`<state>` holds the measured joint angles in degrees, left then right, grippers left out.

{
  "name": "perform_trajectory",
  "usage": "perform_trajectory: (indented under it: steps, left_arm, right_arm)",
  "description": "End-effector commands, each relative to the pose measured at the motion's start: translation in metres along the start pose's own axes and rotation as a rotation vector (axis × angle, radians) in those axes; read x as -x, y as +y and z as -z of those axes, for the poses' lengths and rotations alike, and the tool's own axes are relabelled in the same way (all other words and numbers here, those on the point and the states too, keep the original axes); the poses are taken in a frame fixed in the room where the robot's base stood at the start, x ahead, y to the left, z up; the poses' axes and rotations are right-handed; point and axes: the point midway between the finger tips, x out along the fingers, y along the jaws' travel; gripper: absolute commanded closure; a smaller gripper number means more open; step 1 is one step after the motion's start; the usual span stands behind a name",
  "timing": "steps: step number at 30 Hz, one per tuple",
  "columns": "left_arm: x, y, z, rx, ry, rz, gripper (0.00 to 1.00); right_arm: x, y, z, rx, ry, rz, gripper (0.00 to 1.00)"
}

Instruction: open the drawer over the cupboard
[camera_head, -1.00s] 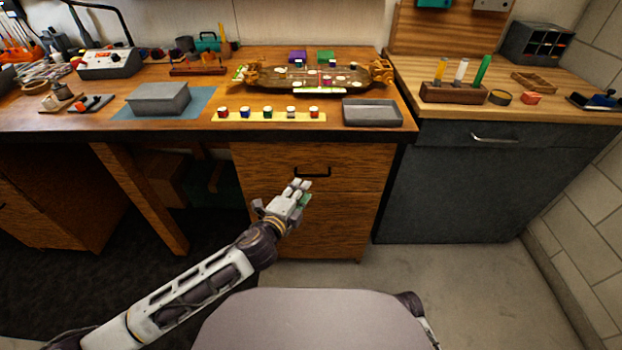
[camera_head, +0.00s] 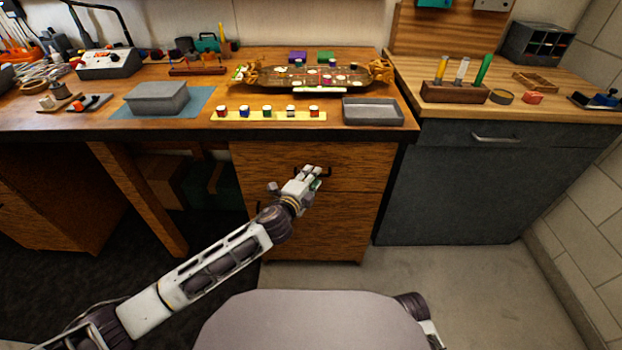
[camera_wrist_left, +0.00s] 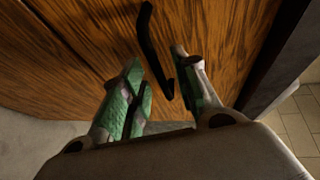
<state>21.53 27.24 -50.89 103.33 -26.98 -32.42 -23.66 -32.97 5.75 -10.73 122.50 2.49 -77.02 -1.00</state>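A wooden drawer (camera_head: 360,165) with a black bar handle (camera_head: 328,172) sits under the workbench, above a wooden cupboard door (camera_head: 335,225). The drawer front looks closed. My left gripper (camera_head: 313,172) is at the handle and hides much of it. In the left wrist view, the black handle (camera_wrist_left: 150,40) runs between the two spread, green-padded fingers of my left gripper (camera_wrist_left: 157,62). The fingers are open, and I see no clear contact with the handle. My right gripper is not in view.
A dark grey cabinet (camera_head: 450,190) with a metal handle (camera_head: 495,138) stands to the right. The bench top (camera_head: 215,95) holds a grey tray (camera_head: 373,111), a grey box (camera_head: 158,98) and small coloured pots. The floor (camera_head: 440,275) before the cabinets is clear.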

Motion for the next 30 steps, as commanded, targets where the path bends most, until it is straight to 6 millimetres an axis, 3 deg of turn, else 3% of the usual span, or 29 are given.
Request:
perform_trajectory:
  steps: [10, 17, 30]
  left_arm:
    - [-0.001, 0.0, 0.0, 0.0, 0.001, 0.0, 0.71]
    - [-0.001, 0.0, 0.0, 0.001, 0.001, 0.0, 1.0]
    - [-0.001, 0.0, 0.0, 0.001, 0.0, 0.0, 1.0]
  right_arm:
    - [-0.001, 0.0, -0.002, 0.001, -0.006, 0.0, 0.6]
    - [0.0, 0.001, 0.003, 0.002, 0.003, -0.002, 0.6]
    - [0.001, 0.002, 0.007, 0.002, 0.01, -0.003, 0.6]
